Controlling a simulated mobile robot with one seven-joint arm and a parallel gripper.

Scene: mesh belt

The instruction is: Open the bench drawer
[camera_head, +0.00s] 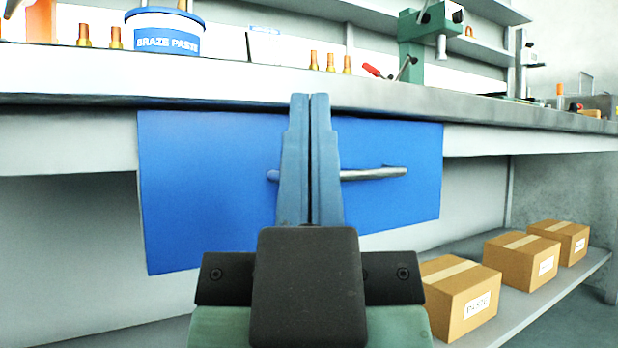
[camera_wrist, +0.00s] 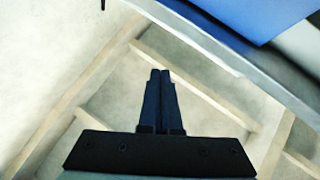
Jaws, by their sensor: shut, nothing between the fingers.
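The bench drawer (camera_head: 215,200) is a blue front panel under the worktop, and it looks shut. Its silver bar handle (camera_head: 375,173) runs across the middle of the panel. My gripper (camera_head: 310,97) is shut and empty, with its fingers pointing up in front of the drawer. The fingers hide the middle of the handle in the head view; I cannot tell how far they are from it. In the wrist view my gripper (camera_wrist: 160,73) is shut with nothing at its tips. A blue surface shows there at the top right.
The worktop edge (camera_head: 200,100) runs above the drawer. On the worktop stand a blue and white braze paste tub (camera_head: 165,35), several brass fittings and a green clamp or press (camera_head: 425,50). Cardboard boxes (camera_head: 460,295) sit on the lower shelf at the right.

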